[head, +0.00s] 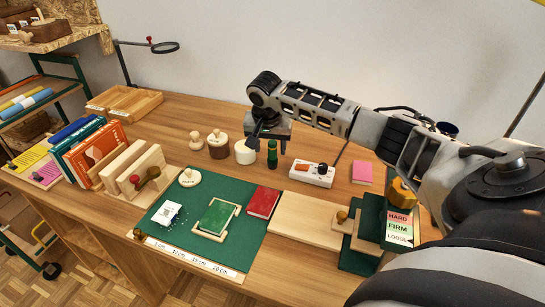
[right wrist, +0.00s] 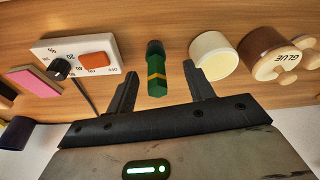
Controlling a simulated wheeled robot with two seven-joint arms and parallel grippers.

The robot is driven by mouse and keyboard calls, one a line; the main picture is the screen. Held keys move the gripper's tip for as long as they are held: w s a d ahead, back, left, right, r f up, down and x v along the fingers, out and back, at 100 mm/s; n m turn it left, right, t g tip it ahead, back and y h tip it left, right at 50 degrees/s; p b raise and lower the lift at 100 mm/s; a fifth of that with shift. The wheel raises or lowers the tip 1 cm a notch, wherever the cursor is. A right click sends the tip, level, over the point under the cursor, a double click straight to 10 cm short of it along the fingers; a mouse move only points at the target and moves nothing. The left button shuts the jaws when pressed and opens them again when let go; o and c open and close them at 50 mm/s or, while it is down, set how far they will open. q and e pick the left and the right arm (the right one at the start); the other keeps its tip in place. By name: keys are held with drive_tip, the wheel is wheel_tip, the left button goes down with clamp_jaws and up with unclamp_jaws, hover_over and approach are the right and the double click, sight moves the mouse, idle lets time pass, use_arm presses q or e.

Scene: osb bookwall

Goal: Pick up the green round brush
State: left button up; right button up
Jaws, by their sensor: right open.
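The green round brush (head: 272,157) stands upright on the wooden workbench, a small dark green cylinder with a darker top. My right gripper (head: 269,138) is open and empty, just above and behind the brush in the head view. In the right wrist view its gripper fingers (right wrist: 161,69) stand apart on either side of the brush, with gaps on both sides. Whether the fingertips reach down around it I cannot tell. My left gripper is not in view.
A cream pot (head: 245,152) stands close left of the brush, with a brown glue pot (head: 218,148) beyond it. A white control box (head: 312,173) with an orange switch lies to the right. A green mat (head: 228,235) with books lies in front.

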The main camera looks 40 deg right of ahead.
sight(273, 156)
drive_tip(key=x, duration=0.5)
drive_tip(key=shift+s+d+f, duration=0.15)
drive_tip(key=shift+s+d, duration=0.05)
drive_tip(key=shift+d, duration=0.05)
drive_tip(key=c, duration=1.1)
